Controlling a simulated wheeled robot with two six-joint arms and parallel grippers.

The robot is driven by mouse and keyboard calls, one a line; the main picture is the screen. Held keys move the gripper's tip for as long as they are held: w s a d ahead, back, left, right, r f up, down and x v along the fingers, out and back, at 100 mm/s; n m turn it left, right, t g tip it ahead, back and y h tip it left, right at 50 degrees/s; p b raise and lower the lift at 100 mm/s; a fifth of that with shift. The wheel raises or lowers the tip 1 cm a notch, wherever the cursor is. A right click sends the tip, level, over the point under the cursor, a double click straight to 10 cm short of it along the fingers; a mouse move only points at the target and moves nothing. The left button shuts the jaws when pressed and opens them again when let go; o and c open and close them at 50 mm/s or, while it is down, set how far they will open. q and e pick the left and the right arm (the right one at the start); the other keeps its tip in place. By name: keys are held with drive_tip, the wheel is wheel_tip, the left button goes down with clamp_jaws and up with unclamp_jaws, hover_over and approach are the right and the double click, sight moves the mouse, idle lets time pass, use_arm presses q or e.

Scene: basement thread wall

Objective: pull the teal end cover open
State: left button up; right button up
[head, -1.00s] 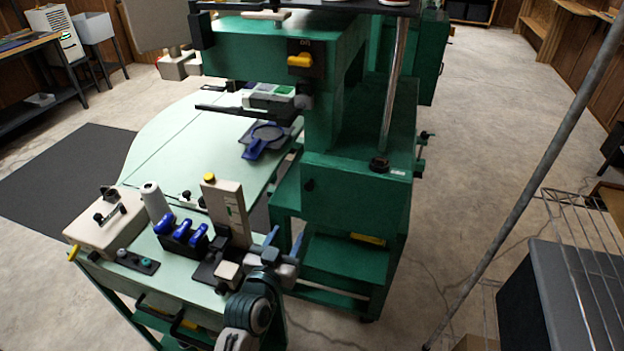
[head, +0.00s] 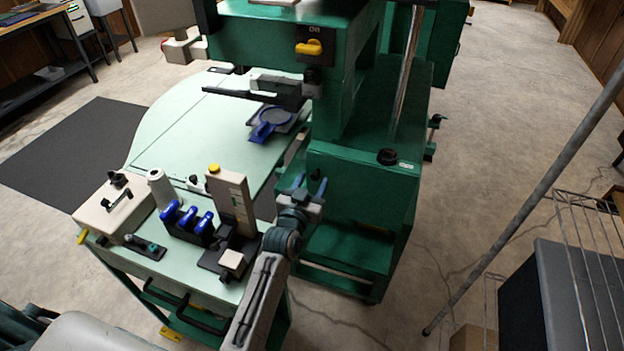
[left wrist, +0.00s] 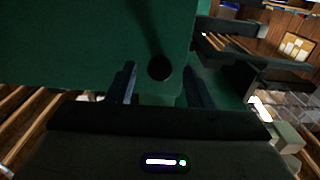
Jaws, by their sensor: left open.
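The teal end cover (head: 362,200) is the flat green front panel on the end of the sewing machine, and it looks closed. Its small dark round knob (head: 315,175) sits near the panel's left side. My left gripper (head: 310,186) is open in front of the knob, with its two blue-grey fingers pointing at the panel. In the left wrist view the dark knob (left wrist: 159,67) shows between and just beyond the open fingers, against the green cover (left wrist: 85,45). I cannot tell whether the fingers touch it. My right gripper is not in view.
A pale green table (head: 190,130) left of my gripper bears a tall beige block (head: 232,203), blue-topped levers (head: 187,217) and a beige box (head: 113,208). A slanted grey pole (head: 530,205) and a wire rack (head: 590,240) stand at the right. Floor between is clear.

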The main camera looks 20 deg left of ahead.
use_arm(q)
drive_tip(key=shift+w, duration=0.3)
clamp_jaws()
drive_tip(key=shift+s+f, duration=0.1)
drive_tip(key=shift+s, duration=0.05)
